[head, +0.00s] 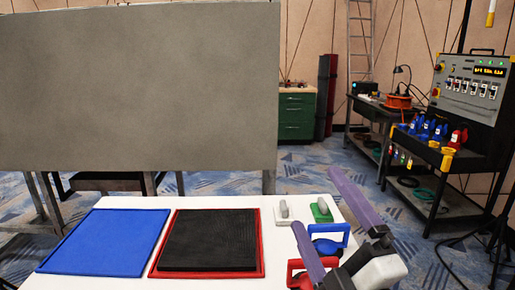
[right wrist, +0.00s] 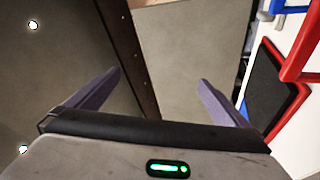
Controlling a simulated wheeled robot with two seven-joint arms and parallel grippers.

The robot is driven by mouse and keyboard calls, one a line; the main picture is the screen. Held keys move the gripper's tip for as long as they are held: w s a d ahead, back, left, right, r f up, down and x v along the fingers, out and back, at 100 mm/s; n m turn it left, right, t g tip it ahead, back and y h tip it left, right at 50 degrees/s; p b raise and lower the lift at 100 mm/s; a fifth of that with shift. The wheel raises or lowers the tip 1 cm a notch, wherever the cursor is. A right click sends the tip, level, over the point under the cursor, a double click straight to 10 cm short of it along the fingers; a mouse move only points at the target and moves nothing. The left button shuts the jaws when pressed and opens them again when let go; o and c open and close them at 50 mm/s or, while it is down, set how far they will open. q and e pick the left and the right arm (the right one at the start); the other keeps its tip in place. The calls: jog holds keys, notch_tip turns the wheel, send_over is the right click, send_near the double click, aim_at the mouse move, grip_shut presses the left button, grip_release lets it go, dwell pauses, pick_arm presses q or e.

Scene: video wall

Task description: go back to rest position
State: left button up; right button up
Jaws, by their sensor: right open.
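My right gripper (head: 315,199) is in the lower right of the head view, over the right end of the white table. Its two purple fingers stand wide apart with nothing between them. The right wrist view shows the open fingers (right wrist: 160,77) too, with an empty gap. My left gripper does not show in either view.
The white table (head: 195,202) holds a blue tray (head: 105,240) and a red tray (head: 262,268) with a black panel (head: 210,240). White and green blocks (head: 322,212) with grey handles stand at its right. Blue (head: 330,229) and red (head: 295,264) handled things lie near my gripper. A large grey panel (head: 140,85) stands behind.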

jog(key=s+d+f+m+g+h, duration=0.2)
jog(key=d+f+m+g, duration=0.15)
jog(key=f, duration=0.45)
jog(key=s+d+f+m+g+h, duration=0.2)
jog(key=s+d+f+m, duration=0.15)
jog(key=f, duration=0.35)
jog(key=s+d+f+m+g+h, duration=0.2)
jog(key=f+m+g, duration=0.15)
jog(key=f, duration=0.45)
jog(key=s+d+f+m+g, duration=0.1)
jog(key=s+f+m+g, duration=0.25)
jog(key=s+f, duration=0.4)
jog(key=s+d+f+m+g, duration=0.25)
jog(key=s+f+g, duration=0.25)
jog(key=s, duration=0.6)
pick_arm(q)
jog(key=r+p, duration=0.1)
jog(key=p, duration=0.1)
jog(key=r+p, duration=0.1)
jog(key=p, duration=0.1)
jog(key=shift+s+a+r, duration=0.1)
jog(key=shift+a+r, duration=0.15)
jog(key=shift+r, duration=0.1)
pick_arm(e)
jog(key=w+a+f+t+y, duration=0.2)
jog(key=w+a+f+t, duration=0.3)
jog(key=a+f, duration=0.1)
jog(key=shift+a+f, duration=0.15)
jog(key=shift+a, duration=0.4)
